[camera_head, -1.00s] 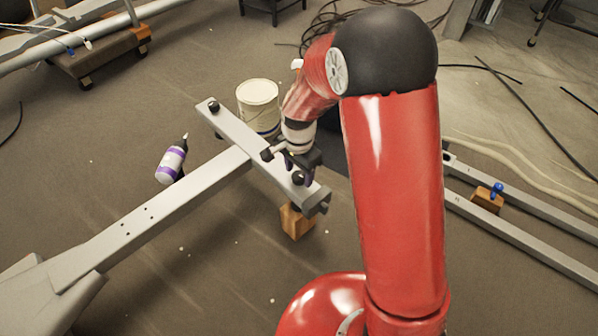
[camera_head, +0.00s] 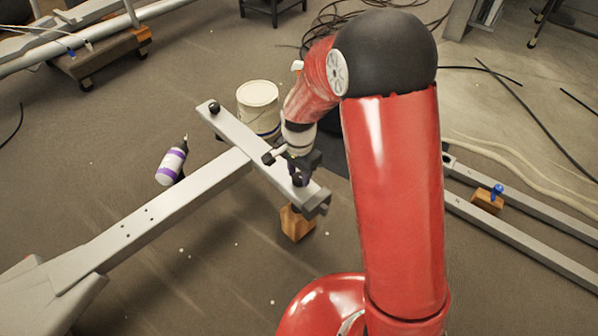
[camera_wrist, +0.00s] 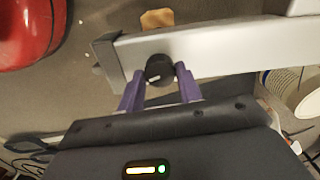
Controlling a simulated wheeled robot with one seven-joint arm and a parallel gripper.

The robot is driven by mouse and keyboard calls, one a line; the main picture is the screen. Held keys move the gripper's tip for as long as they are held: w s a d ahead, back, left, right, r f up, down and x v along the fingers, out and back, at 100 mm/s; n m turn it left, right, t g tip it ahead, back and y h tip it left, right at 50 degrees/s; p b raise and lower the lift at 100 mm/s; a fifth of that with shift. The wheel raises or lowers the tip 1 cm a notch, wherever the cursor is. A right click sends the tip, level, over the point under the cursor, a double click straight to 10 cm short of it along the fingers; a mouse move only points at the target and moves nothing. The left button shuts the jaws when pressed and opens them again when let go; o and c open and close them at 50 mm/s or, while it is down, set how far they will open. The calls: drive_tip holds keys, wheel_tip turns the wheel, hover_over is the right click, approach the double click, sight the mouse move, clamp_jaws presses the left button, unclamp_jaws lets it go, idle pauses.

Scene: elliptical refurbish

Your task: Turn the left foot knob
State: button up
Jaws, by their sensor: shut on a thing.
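A grey T-shaped machine frame lies low over the floor, with a foot bar (camera_head: 232,133) across its end. One black foot knob (camera_head: 299,179) sits on the bar's near right end. It also shows in the wrist view (camera_wrist: 159,70), round, with a small pale mark. A second black knob (camera_head: 213,107) is at the bar's far left end. My gripper (camera_head: 301,172) is at the near knob. In the wrist view, its two purple fingers (camera_wrist: 160,76) stand on either side of this knob, shut on it. The fingers partly hide the knob's sides.
A wooden block (camera_head: 297,223) is under the bar's near end. A white bucket (camera_head: 258,100) stands behind the bar. A white and purple bottle (camera_head: 171,166) is on the floor to the left. Grey rails (camera_head: 520,235) lie at right; cables lie behind.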

drive_tip(key=n, duration=0.4)
drive_tip(key=shift+n+p, duration=0.35)
drive_tip(key=shift+n, duration=0.05)
drive_tip(key=n+p, duration=0.1)
drive_tip(key=n, duration=0.4)
drive_tip(key=n+p, duration=0.1)
drive_tip(key=n, duration=0.4)
drive_tip(key=shift+r+n, duration=0.1)
drive_tip(key=shift+n, duration=0.3)
drive_tip(key=n+p, duration=0.2)
drive_tip(key=n, duration=0.3)
drive_tip(key=shift+n, duration=0.3)
drive_tip(key=o, duration=1)
